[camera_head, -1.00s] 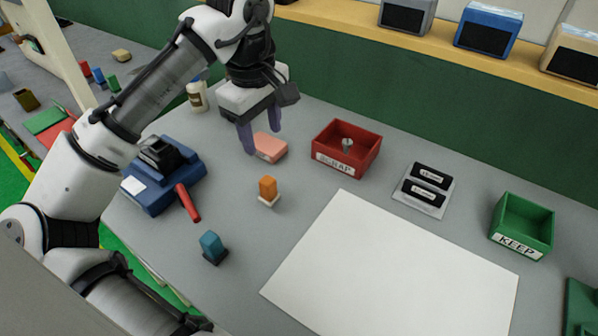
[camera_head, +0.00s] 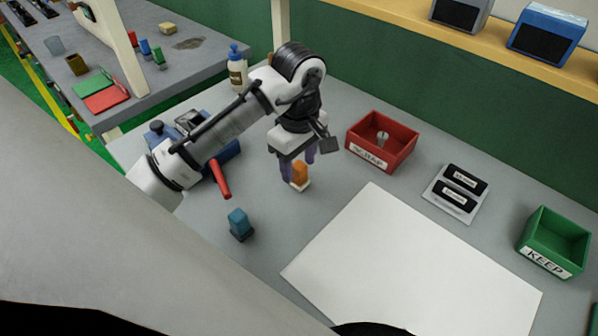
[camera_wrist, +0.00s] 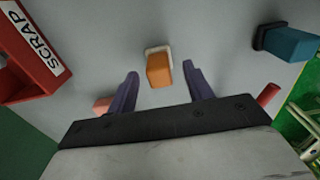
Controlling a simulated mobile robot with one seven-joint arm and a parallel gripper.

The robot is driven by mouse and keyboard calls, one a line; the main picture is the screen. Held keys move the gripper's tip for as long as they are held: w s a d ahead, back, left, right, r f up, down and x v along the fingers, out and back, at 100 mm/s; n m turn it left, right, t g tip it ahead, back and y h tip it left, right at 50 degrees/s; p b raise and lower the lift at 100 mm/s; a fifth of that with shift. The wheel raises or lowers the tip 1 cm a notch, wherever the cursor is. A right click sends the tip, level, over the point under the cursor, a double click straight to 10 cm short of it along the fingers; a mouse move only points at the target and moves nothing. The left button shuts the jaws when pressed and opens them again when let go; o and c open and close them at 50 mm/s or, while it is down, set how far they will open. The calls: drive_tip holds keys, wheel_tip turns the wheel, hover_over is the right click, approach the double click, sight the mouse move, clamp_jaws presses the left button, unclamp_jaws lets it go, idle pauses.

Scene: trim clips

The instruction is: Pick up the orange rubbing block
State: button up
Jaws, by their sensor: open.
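The orange rubbing block (camera_head: 300,172) stands upright on a pale base on the grey table, left of the white sheet. In the wrist view the orange block (camera_wrist: 159,70) lies ahead of the fingertips, roughly midway between them. My gripper (camera_head: 297,170) is open and empty, its two purple fingers close above and around the block's position in the head view. In the wrist view my gripper (camera_wrist: 160,72) has its fingers apart, with the block not touching either one.
A teal block (camera_head: 239,222) stands in front, and a blue machine with a red handle (camera_head: 221,179) is at left. The red SCRAP bin (camera_head: 365,155) is behind right. A pink block (camera_wrist: 102,104) shows beside a finger. The white sheet (camera_head: 410,260) is bare.

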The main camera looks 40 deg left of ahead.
drive_tip(key=shift+f, duration=1.25)
drive_tip(key=c, duration=1.1)
